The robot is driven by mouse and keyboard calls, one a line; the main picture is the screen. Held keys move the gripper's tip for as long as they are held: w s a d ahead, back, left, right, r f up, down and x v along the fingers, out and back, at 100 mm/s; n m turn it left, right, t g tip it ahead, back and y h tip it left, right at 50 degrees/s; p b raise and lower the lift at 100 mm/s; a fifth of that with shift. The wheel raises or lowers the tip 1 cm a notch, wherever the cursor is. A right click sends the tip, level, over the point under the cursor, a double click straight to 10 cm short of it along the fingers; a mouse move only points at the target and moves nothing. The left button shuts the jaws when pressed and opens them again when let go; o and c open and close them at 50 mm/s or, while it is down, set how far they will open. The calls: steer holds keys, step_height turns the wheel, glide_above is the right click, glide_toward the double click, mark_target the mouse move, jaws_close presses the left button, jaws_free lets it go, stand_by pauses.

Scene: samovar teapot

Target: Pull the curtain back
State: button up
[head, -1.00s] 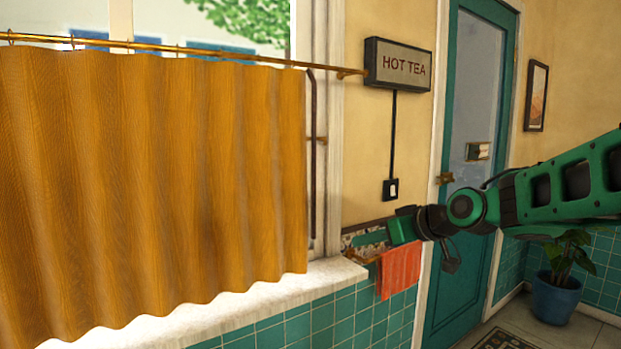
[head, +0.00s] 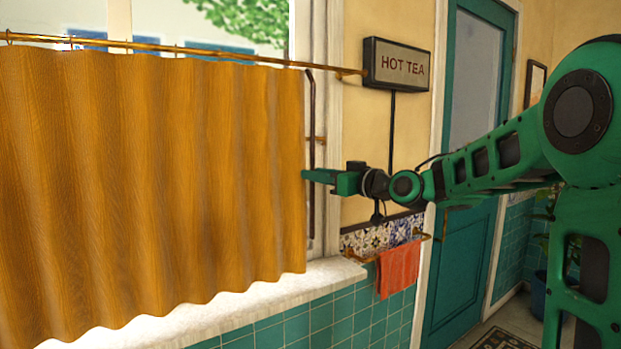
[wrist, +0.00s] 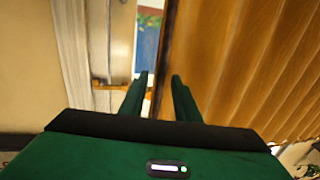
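An orange-brown curtain (head: 160,180) hangs drawn across the lower window from a brass rod (head: 190,49). In the head view my gripper (head: 304,176) is at the curtain's right edge, about halfway up. In the wrist view the two green fingers (wrist: 160,78) stand apart with a gap between them. The curtain (wrist: 235,60) fills the right side there, and its dark near edge lies close to the gap and the right finger. I cannot tell whether the fabric edge is between the fingertips.
A dark vertical bar (head: 312,150) and the white window frame stand just right of the curtain. The stone sill (head: 250,295) runs below. A "HOT TEA" sign (head: 398,65) is on the wall, with a red towel (head: 397,268) on a rail lower down.

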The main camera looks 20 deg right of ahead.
steer(key=shift+x, duration=1.05)
jaws_close()
